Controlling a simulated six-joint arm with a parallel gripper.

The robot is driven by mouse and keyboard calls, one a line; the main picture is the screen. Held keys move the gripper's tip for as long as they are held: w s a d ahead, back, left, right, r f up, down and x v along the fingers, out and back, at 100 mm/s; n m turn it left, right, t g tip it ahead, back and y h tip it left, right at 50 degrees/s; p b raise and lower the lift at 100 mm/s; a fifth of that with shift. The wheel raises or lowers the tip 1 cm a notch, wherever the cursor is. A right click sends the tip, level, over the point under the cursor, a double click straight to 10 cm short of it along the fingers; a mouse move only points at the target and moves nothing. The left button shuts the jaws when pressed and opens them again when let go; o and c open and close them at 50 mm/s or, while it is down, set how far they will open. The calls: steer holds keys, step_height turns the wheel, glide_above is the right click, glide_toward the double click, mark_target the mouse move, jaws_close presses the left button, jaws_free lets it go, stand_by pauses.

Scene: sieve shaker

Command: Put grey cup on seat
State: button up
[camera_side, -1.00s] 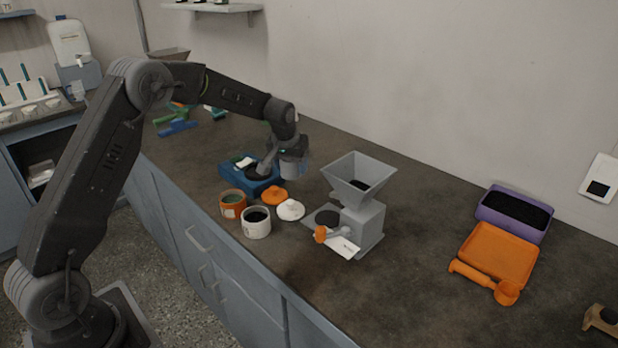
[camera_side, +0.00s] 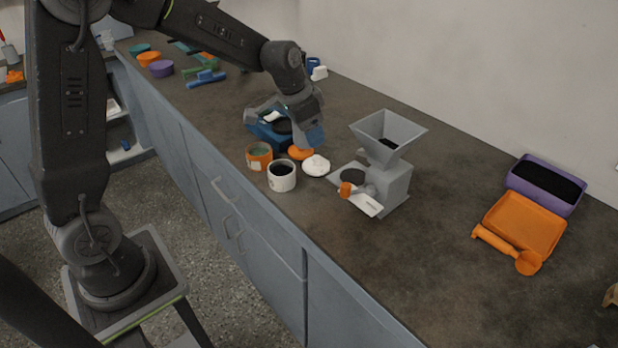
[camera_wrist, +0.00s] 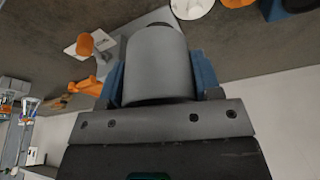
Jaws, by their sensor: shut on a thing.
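The grey cup (camera_wrist: 157,65) is a plain cylinder held between the blue fingers of my gripper (camera_wrist: 160,85) in the wrist view. My gripper (camera_side: 308,130) is shut on it, above the counter behind the orange lid, in the side view. There the cup is hard to tell from the fingers. A dark round seat (camera_side: 353,176) lies on the base plate of the grey hopper machine (camera_side: 385,185), to the right of my gripper. A blue base (camera_side: 258,131) with a dark round top stands left of my gripper. I cannot tell which round place is the task's seat.
An orange lid (camera_side: 301,153), a white lid (camera_side: 316,166), an orange jar (camera_side: 259,158) and a white jar (camera_side: 282,178) stand close by. A purple tray (camera_side: 575,205) and an orange tray (camera_side: 520,228) lie right.

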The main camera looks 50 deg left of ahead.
steer(key=w+a+f+n+y, duration=0.1)
steer(key=w+a+n, duration=0.1)
steer(key=w+a, duration=0.5)
steer(key=w+a+f+n, duration=0.1)
steer(key=w+a+f, duration=0.1)
steer(key=a, duration=0.9)
glide_above(334, 144)
steer(key=s, duration=0.1)
step_height(334, 144, down, 6)
steer(key=shift+s+a+f, duration=0.15)
steer(key=shift+f, duration=2.1)
steer(key=shift+f, duration=0.2)
steer(key=o, duration=0.9)
steer(key=shift+o, duration=0.2)
steer(key=shift+r, duration=0.1)
